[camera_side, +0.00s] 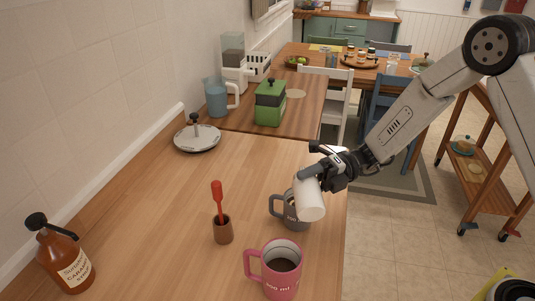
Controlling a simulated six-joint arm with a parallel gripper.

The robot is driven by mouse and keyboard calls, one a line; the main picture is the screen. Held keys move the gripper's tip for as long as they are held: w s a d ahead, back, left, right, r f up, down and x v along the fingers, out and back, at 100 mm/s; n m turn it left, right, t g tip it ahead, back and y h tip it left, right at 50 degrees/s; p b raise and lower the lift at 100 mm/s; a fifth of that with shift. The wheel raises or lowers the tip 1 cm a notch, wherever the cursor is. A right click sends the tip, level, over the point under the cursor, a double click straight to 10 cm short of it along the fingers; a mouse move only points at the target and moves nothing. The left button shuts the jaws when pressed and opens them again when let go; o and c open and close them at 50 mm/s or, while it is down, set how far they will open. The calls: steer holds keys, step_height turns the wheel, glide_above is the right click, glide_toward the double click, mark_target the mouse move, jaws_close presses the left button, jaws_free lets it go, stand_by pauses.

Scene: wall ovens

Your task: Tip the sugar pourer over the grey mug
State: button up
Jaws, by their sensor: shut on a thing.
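My gripper (325,175) is shut on the sugar pourer (310,201), a white container with a grey part at its upper left. It is tilted and held above the counter near the right edge. I cannot tell whether anything flows from the pourer or whether the two touch.
A pink mug (281,274) with dark contents stands in front. A brown cup (223,231) with a red-handled tool is to the left.

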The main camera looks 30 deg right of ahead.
steer(key=n, duration=0.1)
steer(key=r+n+h, duration=0.1)
steer(key=n, duration=0.1)
steer(key=shift+w+d+r+n+t+h, duration=0.15)
steer(key=shift+w+r+n+t+h, duration=0.15)
steer(key=shift+n+t+h, duration=0.1)
steer(key=shift+r+n, duration=0.15)
steer(key=shift+n, duration=0.25)
steer(key=shift+w, duration=0.15)
steer(key=shift+d+r+n+t+h, duration=0.1)
steer(key=shift+n+t+h, duration=0.2)
steer(key=shift+n+h, duration=0.1)
